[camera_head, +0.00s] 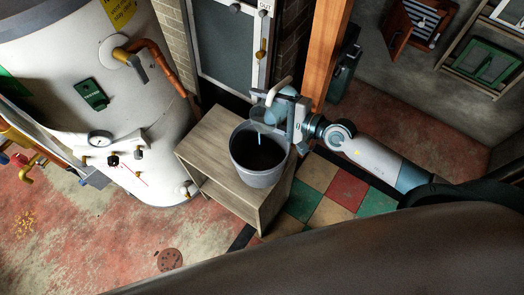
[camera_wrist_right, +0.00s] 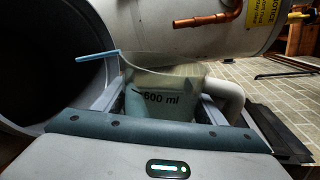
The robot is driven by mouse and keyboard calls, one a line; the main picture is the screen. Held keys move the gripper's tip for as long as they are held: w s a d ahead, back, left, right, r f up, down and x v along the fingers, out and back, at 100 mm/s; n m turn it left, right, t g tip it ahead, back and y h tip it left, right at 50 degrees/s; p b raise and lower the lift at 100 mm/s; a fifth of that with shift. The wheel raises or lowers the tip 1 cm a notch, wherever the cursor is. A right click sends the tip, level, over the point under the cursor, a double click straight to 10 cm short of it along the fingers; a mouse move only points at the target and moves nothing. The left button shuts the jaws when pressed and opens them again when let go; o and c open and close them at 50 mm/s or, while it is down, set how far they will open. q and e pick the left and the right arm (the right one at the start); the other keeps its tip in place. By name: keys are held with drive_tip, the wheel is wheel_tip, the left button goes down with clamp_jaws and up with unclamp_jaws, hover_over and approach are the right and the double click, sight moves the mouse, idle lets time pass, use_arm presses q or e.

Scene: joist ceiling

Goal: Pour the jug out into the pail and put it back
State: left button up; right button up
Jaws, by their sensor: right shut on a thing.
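The jug (camera_head: 264,115) is a clear vessel with a white handle, tilted over the pail. In the right wrist view the jug (camera_wrist_right: 165,95) shows a "600 ml" mark, and light blue liquid runs from its lip. The grey pail (camera_head: 262,178) stands open on a wooden cabinet, its inside dark. A thin pale blue stream falls into it. In the right wrist view the pail (camera_wrist_right: 112,75) lies at the left. My right gripper (camera_head: 284,118) is shut around the jug, above the pail's far right rim. My left gripper is out of view.
The wooden cabinet (camera_head: 204,146) has bare top left of the pail. A large white tank (camera_head: 60,60) with pipes and a gauge stands at the left. A wooden post (camera_head: 328,50) rises behind my right gripper. Open floor lies in front of the tank.

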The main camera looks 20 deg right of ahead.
drive_tip(key=shift+s+a+f+n+h, duration=0.1)
drive_tip(key=shift+a+f+n+h, duration=0.05)
drive_tip(key=shift+f+n, duration=0.35)
drive_tip(key=shift+s+a+f+n+h, duration=0.1)
drive_tip(key=shift+f+n+h, duration=0.05)
drive_tip(key=shift+f+n, duration=0.3)
idle(2.1)
drive_tip(key=shift+a+n+p, duration=0.1)
drive_tip(key=shift+n+p, duration=0.15)
drive_tip(key=shift+p, duration=0.15)
drive_tip(key=shift+s+r+t+p, duration=0.1)
drive_tip(key=shift+r+t+p, duration=0.1)
drive_tip(key=shift+t+p, duration=0.15)
idle(0.6)
drive_tip(key=shift+a+r+n+p, duration=0.1)
drive_tip(key=shift+a+n+p, duration=0.05)
drive_tip(key=shift+n+p, duration=0.2)
drive_tip(key=shift+s+a+r+n+h, duration=0.1)
drive_tip(key=shift+s+n+h, duration=0.05)
drive_tip(key=shift+n+h, duration=0.2)
idle(0.5)
